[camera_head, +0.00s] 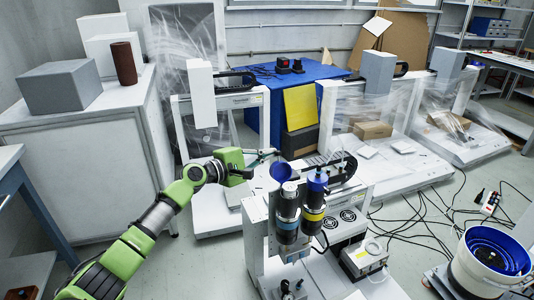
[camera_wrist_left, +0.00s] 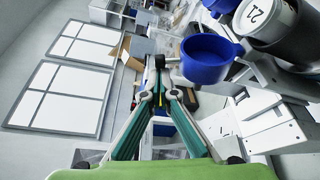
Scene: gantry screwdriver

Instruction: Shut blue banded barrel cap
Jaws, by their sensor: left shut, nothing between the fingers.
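The blue banded barrel (camera_head: 287,224) stands upright on the gantry screwdriver, left of a yellow banded barrel (camera_head: 313,214). Its blue cap (camera_head: 281,172) is tipped open at the barrel's upper left, its round hollow showing. In the left wrist view the cap (camera_wrist_left: 208,62) is a blue cup right of the fingers, beside a dark barrel top with a white numbered face (camera_wrist_left: 256,14). My left gripper (camera_head: 275,153) is shut and empty, just behind and left of the cap, seemingly apart from it. The fingertips (camera_wrist_left: 159,63) meet in the wrist view. My right gripper is out of view.
The yellow banded barrel has a blue cap (camera_head: 317,180) on top. A white cabinet (camera_head: 85,165) with a grey box (camera_head: 60,87) stands left. A blue bowl feeder (camera_head: 492,255) stands at lower right, with cables on the floor. Plastic-wrapped gantries stand behind.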

